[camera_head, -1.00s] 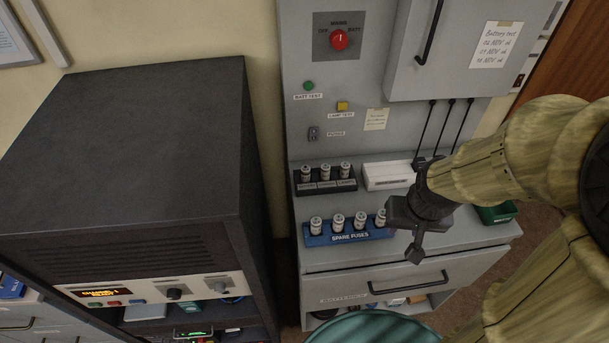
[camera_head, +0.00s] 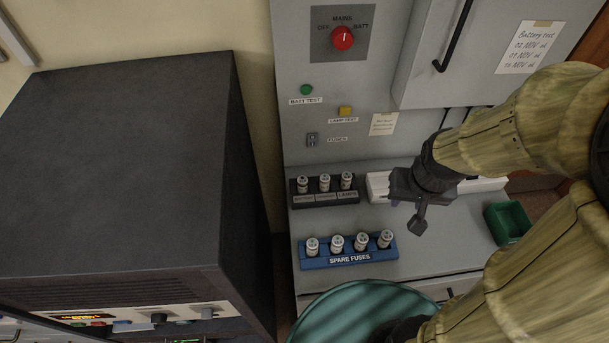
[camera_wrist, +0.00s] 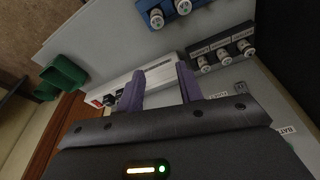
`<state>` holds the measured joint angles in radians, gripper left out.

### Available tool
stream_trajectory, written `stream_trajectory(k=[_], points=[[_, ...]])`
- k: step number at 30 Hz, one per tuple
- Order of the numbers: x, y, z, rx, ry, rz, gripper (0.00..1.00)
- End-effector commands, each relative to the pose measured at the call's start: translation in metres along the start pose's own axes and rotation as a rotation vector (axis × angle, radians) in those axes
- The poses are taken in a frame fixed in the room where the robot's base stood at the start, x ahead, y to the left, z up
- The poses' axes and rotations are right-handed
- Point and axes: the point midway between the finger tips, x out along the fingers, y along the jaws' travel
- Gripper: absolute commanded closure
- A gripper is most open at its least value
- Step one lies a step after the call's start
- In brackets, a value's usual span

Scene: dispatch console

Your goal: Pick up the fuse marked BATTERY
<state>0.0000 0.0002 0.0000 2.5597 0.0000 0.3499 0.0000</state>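The holder also shows in the wrist view, where the fuse farthest from the white box, at the right end (camera_wrist: 246,48), appears to be the BATTERY one. My gripper (camera_wrist: 158,80) is open and empty, its two purple fingers apart over the white box. In the head view my gripper (camera_head: 408,208) is right of the holder, above the shelf.
A blue SPARE FUSES rack (camera_head: 347,259) with several fuses stands in front of the black holder. The white box (camera_head: 379,187) is right of the holder. A green bin (camera_head: 508,222) is farther right. A dark cabinet (camera_head: 120,170) stands at left.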

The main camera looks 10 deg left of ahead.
Motion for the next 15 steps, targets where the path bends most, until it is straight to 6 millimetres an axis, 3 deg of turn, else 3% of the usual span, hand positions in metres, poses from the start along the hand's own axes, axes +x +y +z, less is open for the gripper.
stream_trajectory(k=[8, 11, 15], points=[[0.0, 0.0, 0.0, 0.0, 0.0, 0.0, 0.64], [0.0, -0.001, -0.001, -0.004, -0.001, 0.0, 0.48], [0.006, -0.011, -0.013, -0.069, -0.017, -0.004, 0.48]])
